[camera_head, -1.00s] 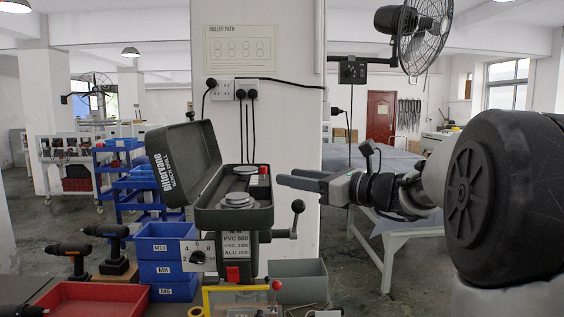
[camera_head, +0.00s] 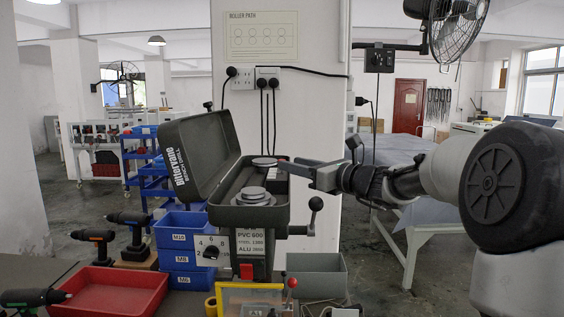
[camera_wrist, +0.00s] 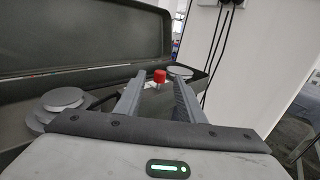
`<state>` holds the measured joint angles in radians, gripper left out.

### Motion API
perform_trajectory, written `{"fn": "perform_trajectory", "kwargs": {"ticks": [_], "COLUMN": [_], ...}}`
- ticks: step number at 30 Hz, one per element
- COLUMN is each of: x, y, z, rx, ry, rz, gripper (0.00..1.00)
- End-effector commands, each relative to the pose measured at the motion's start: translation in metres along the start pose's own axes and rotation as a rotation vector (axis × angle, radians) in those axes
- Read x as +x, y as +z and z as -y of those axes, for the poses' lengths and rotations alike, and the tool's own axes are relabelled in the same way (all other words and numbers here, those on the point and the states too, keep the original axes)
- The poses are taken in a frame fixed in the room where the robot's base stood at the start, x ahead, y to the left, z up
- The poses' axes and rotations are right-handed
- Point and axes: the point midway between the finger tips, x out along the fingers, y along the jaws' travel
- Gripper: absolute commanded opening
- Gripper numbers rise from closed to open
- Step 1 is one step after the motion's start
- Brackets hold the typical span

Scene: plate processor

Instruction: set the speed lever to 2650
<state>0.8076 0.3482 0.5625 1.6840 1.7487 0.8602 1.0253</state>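The bench drill (camera_head: 247,214) stands with its lid (camera_head: 193,158) raised, showing stepped grey pulleys (camera_head: 253,195). Its front label (camera_head: 250,242) lists PVC 600, STEEL 1300 and ALU, whose number is hard to read. My gripper (camera_head: 297,169) is at the right rim of the open housing. In the wrist view my gripper (camera_wrist: 158,92) is open, fingers spread, with a red knob (camera_wrist: 159,76) between or just beyond the tips, apparently untouched. In the head view my gripper mostly hides this knob. A black-knobbed handle (camera_head: 315,204) sticks out on the drill's right. I cannot tell which part is the speed lever.
A numbered dial (camera_head: 209,251) is left of the label. Blue bins (camera_head: 180,260), a red tray (camera_head: 110,291) and cordless drills (camera_head: 131,234) stand left. A grey bin (camera_head: 316,274) and a yellow frame (camera_head: 249,288) with a red-topped lever (camera_head: 292,283) are in front.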

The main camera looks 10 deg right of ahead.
Motion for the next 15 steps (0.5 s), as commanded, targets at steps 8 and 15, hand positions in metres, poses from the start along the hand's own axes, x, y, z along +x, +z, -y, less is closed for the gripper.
{"fn": "perform_trajectory", "kwargs": {"ticks": [8,15], "x": [0.045,0.055], "y": [0.0,0.0], "z": [-0.001,0.0], "rx": [0.001,0.0], "ry": [0.003,0.001], "rz": [0.001,0.0], "gripper": [0.35,0.35]}}
